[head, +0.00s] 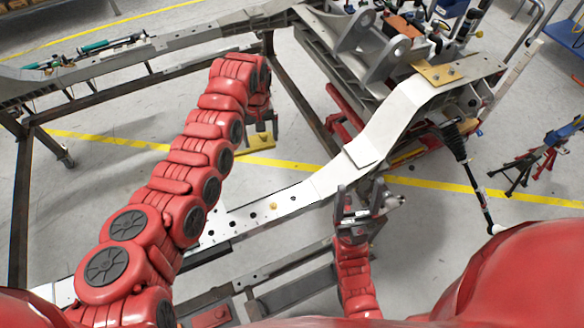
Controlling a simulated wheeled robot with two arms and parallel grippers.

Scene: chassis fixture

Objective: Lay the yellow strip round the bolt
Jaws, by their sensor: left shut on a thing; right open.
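My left gripper (261,134) points down at the end of the red arm and is shut on the yellow strip (258,144). The strip is held beyond the pale chassis rail (318,186), apart from it in the picture. A small gold-coloured bolt head (273,206) shows on the rail, below the strip in the picture. I cannot tell whether it is the task's bolt. My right gripper (362,197) is open, fingers pointing up, on the near side of the rail. Whether its fingers touch anything is unclear.
Another yellow plate (438,74) with small bolts lies on the chassis at the upper right. A black damper (464,165) hangs at the right. A dark steel stand (302,99) supports the frame. Grey floor with yellow lines is open beyond the rail.

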